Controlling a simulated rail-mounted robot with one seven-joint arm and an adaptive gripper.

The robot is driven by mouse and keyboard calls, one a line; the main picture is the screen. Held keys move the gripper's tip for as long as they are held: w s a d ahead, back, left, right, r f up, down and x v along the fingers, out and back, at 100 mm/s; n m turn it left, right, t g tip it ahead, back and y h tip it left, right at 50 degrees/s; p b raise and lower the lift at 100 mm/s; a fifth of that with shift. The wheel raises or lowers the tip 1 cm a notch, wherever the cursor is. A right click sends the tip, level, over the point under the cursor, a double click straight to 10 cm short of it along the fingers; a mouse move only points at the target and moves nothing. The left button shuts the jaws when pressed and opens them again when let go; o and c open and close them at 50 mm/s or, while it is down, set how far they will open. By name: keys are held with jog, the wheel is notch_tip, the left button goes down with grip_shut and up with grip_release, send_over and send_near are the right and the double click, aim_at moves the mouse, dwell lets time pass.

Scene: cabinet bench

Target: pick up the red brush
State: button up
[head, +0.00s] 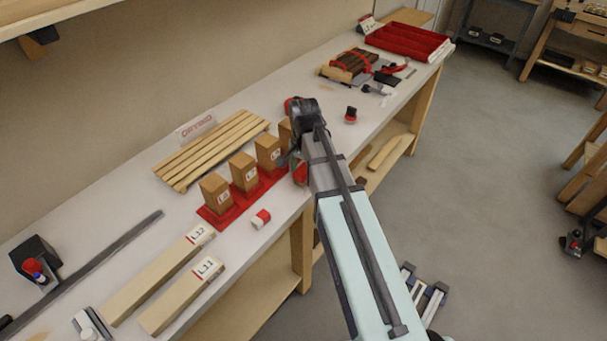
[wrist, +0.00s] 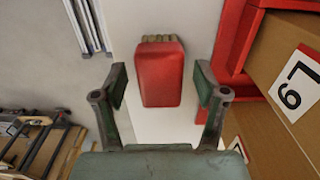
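The red brush (wrist: 161,78) shows in the wrist view, a rounded red block with a tan bristled end at the top. It lies on the pale bench top. My gripper (wrist: 160,86) is open, with one finger to the left and one to the right of the brush. Visible gaps separate both fingers from it in the picture. Whether the fingertips are level with it is hard to tell. In the head view, a red patch (head: 300,172) shows beside my gripper at the bench's front edge, partly hidden by my arm.
A red base (head: 227,217) with several labelled wooden blocks (head: 243,172) stands close by. In the wrist view, a block labelled L9 (wrist: 283,75) and red edging (wrist: 234,40) are right of the brush. A red-and-white object (head: 261,218) and a slatted wooden rack (head: 212,148) are near.

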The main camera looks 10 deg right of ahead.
aim_at(303, 169)
jog(key=c, duration=1.1)
jog(key=shift+o, duration=0.2)
jog(key=shift+r, duration=0.15)
notch_tip(303, 169, up, 20)
jog(key=b, duration=0.3)
jog(key=shift+o, duration=1)
jog(key=shift+c, duration=0.3)
jog(key=shift+p, duration=0.6)
